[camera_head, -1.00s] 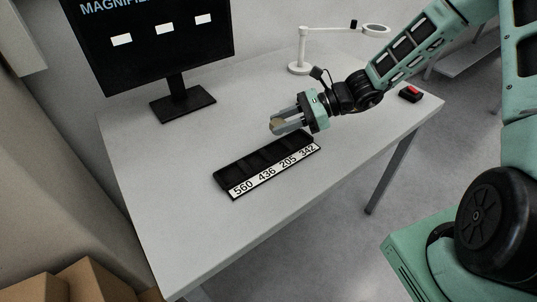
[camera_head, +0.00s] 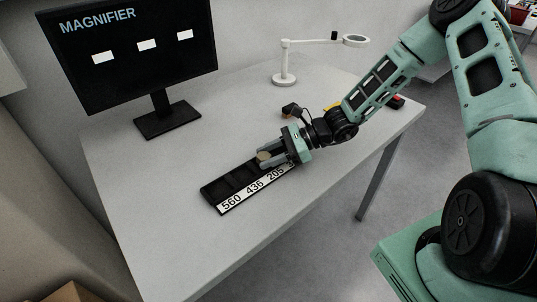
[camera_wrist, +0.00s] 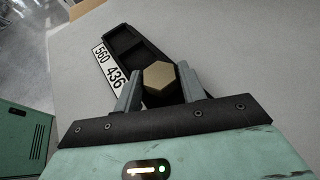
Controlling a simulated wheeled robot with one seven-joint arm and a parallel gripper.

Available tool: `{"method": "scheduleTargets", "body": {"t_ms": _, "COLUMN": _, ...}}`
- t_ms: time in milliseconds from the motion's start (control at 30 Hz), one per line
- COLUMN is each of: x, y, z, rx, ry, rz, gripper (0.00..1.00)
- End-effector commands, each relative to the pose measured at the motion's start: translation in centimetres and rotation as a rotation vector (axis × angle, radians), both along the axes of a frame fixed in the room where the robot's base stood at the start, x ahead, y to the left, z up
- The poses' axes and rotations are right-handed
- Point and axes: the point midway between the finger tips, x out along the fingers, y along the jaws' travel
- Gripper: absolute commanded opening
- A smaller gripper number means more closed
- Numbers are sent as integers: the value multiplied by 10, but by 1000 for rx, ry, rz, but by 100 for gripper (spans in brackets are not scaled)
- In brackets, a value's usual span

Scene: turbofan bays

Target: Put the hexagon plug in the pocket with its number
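The hexagon plug (camera_wrist: 159,75) is a brass-coloured six-sided piece between the fingers of my gripper (camera_head: 268,158). My gripper is shut on it, with its flat face showing in the wrist view. The black pocket strip (camera_head: 209,192) lies on the table with a white number label along its front edge. The label reads 560, 436 and 205 in the head view; my gripper hides its right end. My gripper and the plug are over the strip's right part. The 560 and 436 pockets (camera_wrist: 122,38) look empty. I cannot tell the plug's exact height above the strip.
A monitor (camera_head: 130,50) reading MAGNIFIER, with three white blank patches, stands at the table's back left. A white magnifier lamp (camera_head: 284,65) stands at the back. A small black and red object (camera_head: 397,102) lies at the right edge. The table front (camera_head: 180,245) is clear.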

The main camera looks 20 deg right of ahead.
Motion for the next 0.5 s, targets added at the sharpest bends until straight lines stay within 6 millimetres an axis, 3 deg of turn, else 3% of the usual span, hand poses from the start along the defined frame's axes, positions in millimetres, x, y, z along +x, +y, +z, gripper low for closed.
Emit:
{"method": "scheduleTargets", "body": {"t_ms": 367, "x": 0, "y": 0, "z": 3, "rx": 0, "ry": 0, "rz": 0, "gripper": 55}}
{"method": "scheduleTargets", "body": {"t_ms": 500, "x": -2, "y": -13, "z": 8, "rx": -2, "ry": -2, "rz": -3, "gripper": 55}}
